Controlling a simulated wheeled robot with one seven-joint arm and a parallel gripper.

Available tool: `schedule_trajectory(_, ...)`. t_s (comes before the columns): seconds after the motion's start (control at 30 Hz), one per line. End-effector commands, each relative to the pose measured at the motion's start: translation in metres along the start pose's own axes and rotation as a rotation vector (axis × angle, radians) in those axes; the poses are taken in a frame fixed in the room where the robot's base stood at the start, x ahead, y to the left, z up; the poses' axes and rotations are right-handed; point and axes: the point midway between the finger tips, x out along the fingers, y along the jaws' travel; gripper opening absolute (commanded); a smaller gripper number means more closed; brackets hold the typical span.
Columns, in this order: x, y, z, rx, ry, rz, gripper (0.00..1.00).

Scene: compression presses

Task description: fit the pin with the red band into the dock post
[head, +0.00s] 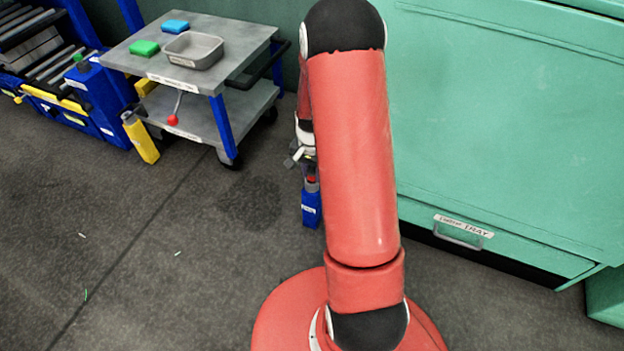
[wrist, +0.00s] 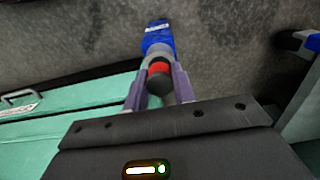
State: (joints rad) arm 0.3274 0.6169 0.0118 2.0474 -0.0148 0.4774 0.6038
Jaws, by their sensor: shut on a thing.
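My gripper (wrist: 158,82) is shut on a pin with the red band (wrist: 159,68); one finger lies on each side of it. The pin's dark round end faces the wrist camera. Beyond it, in line, are a grey collar and a blue post (wrist: 157,38) with a white label, which looks like the dock post. In the head view the gripper (head: 306,163) is partly hidden behind my red arm. The red band (head: 311,179) shows just above the blue post (head: 311,208). I cannot tell how deep the pin sits in the post.
A green cabinet (head: 510,130) with a labelled tray drawer (head: 463,230) stands at the right. A grey cart (head: 140,65) at the upper left bears a grey bin (head: 193,50) and blue and green blocks. A yellow post (head: 141,138) stands beside it. The floor between is mostly clear.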

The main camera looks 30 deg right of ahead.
Motion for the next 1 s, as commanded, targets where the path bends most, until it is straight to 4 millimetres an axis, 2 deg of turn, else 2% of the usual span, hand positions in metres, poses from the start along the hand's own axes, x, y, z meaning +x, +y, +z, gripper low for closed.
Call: schedule_trajectory(1.0,-0.023,0.000,0.000,-0.001,0.001,0.000,0.02)
